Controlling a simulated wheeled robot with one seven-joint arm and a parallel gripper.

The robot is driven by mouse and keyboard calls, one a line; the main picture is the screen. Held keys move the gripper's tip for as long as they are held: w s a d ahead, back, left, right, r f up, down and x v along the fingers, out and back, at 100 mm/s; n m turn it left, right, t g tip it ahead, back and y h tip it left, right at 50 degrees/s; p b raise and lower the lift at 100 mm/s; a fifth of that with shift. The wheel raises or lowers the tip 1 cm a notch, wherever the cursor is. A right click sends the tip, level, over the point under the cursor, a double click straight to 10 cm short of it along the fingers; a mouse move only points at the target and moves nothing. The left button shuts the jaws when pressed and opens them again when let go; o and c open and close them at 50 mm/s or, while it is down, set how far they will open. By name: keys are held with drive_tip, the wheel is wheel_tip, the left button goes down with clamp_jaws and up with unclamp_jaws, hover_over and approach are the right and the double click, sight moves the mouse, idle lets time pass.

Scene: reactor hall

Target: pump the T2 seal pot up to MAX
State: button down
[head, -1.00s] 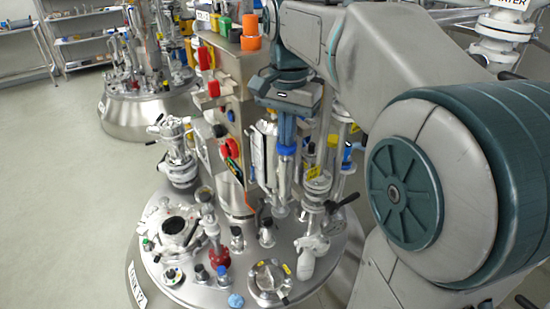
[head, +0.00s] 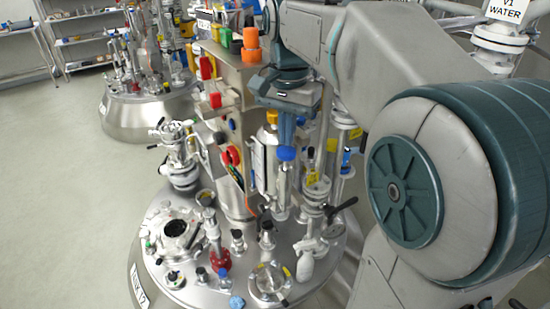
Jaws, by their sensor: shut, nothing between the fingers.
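The domed steel vessel top (head: 205,275) carries the fittings in the lower middle. A slim upright metal cylinder with a blue knob (head: 286,153) stands on it; it looks like a hand pump. My gripper (head: 285,138) points down, shut and empty, directly above the blue knob. I cannot tell whether it touches the knob.
A steel control post (head: 237,80) with red knobs and coloured caps stands close left of my gripper. A black-handled valve (head: 340,207) is to the right. Another vessel (head: 145,112) and shelves are behind left. The floor at left is clear.

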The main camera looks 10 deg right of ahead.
sight(287, 151)
drive_tip(key=shift+f, duration=0.15)
idle(0.3)
drive_tip(key=shift+f+b, duration=1.45)
drive_tip(key=shift+f, duration=0.45)
drive_tip(key=shift+r+p, duration=1.9)
drive_tip(key=shift+r, duration=0.15)
drive_tip(key=shift+f, duration=0.2)
